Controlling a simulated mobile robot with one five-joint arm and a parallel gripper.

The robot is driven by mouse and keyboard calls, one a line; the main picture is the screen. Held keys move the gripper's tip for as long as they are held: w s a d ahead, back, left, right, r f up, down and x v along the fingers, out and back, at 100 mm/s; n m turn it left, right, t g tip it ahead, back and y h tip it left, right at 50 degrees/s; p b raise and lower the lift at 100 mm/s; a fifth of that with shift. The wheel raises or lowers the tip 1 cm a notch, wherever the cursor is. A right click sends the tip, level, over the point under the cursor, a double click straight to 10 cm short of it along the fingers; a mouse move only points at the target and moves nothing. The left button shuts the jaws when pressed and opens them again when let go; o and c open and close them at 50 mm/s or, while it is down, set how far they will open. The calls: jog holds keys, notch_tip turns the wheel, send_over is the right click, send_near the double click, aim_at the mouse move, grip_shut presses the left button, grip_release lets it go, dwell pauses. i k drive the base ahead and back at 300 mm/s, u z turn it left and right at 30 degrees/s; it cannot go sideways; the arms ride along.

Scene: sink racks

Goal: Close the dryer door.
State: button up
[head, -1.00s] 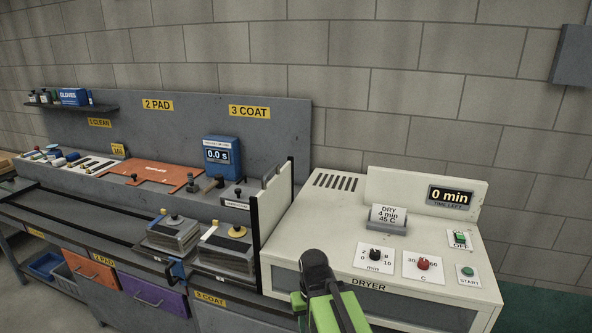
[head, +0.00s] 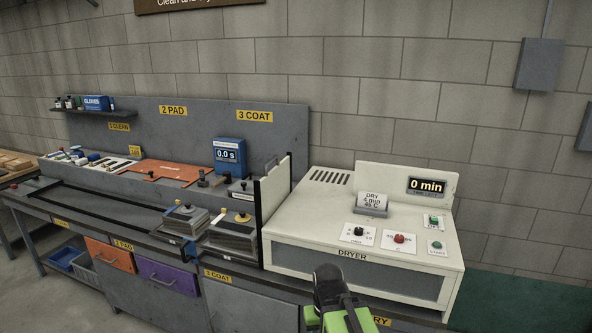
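My gripper (head: 330,285), black and green, is at the bottom centre, in front of the dryer's lower front. It appears apart from the upright panel, and its fingers are not clear enough to show their opening.
The dryer top has a time display (head: 427,186), a DRY card (head: 370,202), knobs and buttons. Two racks with knobbed lids (head: 232,236) stand just left of the panel. A blue timer (head: 228,155) is behind them. Drawers (head: 168,277) line the bench front. Green floor lies at right.

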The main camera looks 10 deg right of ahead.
aim_at(275, 185)
jog(key=u, duration=0.25)
jog(key=i, duration=0.7)
jog(key=u, duration=5.25)
jog(key=i, duration=0.05)
jog(key=z, duration=2.95)
jog(key=k, duration=1)
jog(key=z, duration=0.95)
jog(key=i, duration=0.95)
